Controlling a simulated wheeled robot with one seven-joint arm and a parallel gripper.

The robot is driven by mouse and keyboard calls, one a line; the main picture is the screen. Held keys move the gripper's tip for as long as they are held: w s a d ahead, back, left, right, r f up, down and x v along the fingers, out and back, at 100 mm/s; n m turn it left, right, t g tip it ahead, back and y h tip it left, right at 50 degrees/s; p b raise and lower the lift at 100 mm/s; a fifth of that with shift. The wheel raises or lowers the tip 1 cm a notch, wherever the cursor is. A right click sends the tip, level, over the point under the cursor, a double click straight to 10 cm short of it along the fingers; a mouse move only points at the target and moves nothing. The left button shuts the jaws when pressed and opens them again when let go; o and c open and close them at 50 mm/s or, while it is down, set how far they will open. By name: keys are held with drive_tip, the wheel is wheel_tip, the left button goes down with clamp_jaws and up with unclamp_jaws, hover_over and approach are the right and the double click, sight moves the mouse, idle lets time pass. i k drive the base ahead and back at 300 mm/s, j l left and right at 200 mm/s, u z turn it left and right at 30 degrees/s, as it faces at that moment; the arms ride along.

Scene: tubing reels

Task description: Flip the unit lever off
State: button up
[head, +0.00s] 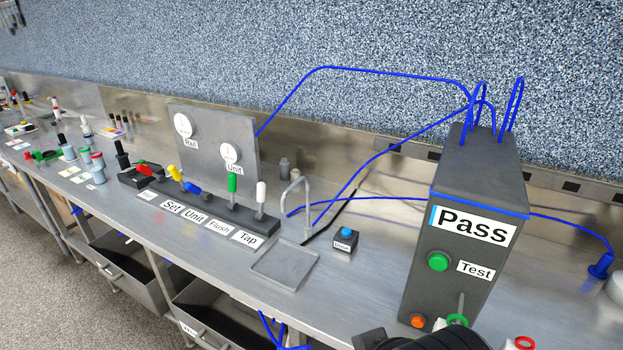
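A dark lever block (218,203) stands on the steel bench, with a row of coloured levers on it. The blue lever (193,187) is behind the "Unit" label (195,217) and leans over to the left. The yellow lever (174,172) beside it, by the "Set" label (172,206), also leans left. The green lever (232,183) and the white lever (261,189) stand upright. A round white gauge marked "Unit" (230,153) is on the grey panel behind. My gripper's fingers are not in view; a dark part at the bottom edge seems to be my arm.
A tall grey box with a "Pass" display (473,222) stands at the right, with blue tubing looping from it. A small box with a blue button (344,240), a bent metal spout (305,200) and a shallow tray (284,264) are right of the levers. A red lever (145,169) is at the left.

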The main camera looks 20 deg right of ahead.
sight(192, 188)
drive_tip(key=z, duration=1.1)
drive_tip(key=u, duration=1.5)
drive_tip(key=i+j+u, duration=0.25)
drive_tip(key=i+u, duration=0.2)
drive_tip(key=i+j+u, duration=0.1)
drive_tip(key=i+u, duration=0.35)
drive_tip(key=i+l+u, duration=0.15)
drive_tip(key=i+u, duration=0.3)
drive_tip(key=i, duration=0.15)
drive_tip(key=i+l+u, duration=0.3)
drive_tip(key=i+u, duration=0.15)
drive_tip(key=i, duration=0.1)
